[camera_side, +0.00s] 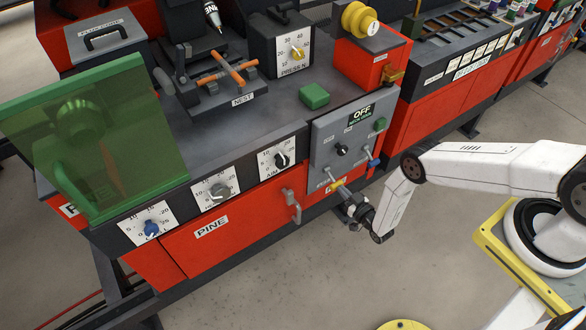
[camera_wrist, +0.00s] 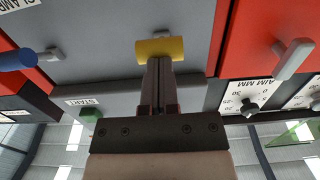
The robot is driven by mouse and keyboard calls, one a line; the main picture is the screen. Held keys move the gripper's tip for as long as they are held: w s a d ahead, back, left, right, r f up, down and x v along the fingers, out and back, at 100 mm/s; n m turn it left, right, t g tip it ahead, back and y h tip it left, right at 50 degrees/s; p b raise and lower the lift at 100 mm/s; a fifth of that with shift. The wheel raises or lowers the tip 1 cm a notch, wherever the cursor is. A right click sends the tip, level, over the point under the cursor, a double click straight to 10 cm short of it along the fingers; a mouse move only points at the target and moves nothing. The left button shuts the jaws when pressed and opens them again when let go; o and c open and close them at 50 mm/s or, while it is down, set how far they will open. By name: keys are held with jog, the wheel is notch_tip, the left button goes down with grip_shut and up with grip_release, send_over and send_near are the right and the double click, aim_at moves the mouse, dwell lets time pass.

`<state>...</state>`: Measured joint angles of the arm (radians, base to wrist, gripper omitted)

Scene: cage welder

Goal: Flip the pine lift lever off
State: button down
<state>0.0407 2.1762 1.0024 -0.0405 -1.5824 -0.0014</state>
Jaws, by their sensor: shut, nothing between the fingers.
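A lever with a yellow handle (camera_wrist: 160,48) projects from the grey control panel (camera_side: 322,140) of the PINE station; I take it as the lift lever. Its label is not readable. My gripper (camera_wrist: 160,65) is shut and empty, with its fingertips at the middle of the yellow handle's lower edge in the wrist view; I cannot tell if they touch.
A blue-handled lever (camera_wrist: 16,60) near a CLAMP label is on the same panel, with a green START button (camera_wrist: 90,116). A grey drawer handle (camera_side: 292,206) sticks out left of my gripper. The panel display (camera_side: 361,113) reads OFF. Open floor lies in front.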

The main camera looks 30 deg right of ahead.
jog(key=shift+s+r, duration=0.1)
jog(key=shift+s, duration=0.05)
jog(key=s+r, duration=0.2)
jog(key=s, duration=1)
jog(key=shift+s+r, duration=0.25)
jog(key=shift+s, duration=0.05)
dwell(0.5)
jog(key=w+a+r+g+y, duration=0.15)
jog(key=w+r+g, duration=0.35)
jog(key=w, duration=0.5)
notch_tip(320, 180, up, 7)
jog(key=w+a+n+g, duration=0.1)
jog(key=w+a+g, duration=0.15)
jog(key=g, duration=0.25)
jog(key=s+d+r+g+h, duration=0.1)
jog(key=s+r, duration=0.1)
jog(key=r, duration=0.7)
jog(key=s+d+r+g, duration=0.1)
jog(key=s+r+g, duration=0.15)
jog(key=r, duration=0.65)
jog(key=s+r+m+g, duration=0.1)
jog(key=s+r, duration=0.8)
jog(key=s, duration=0.1)
jog(key=shift+s+d+r+g, duration=0.35)
jog(key=shift+d+r, duration=0.05)
jog(key=shift+d, duration=0.05)
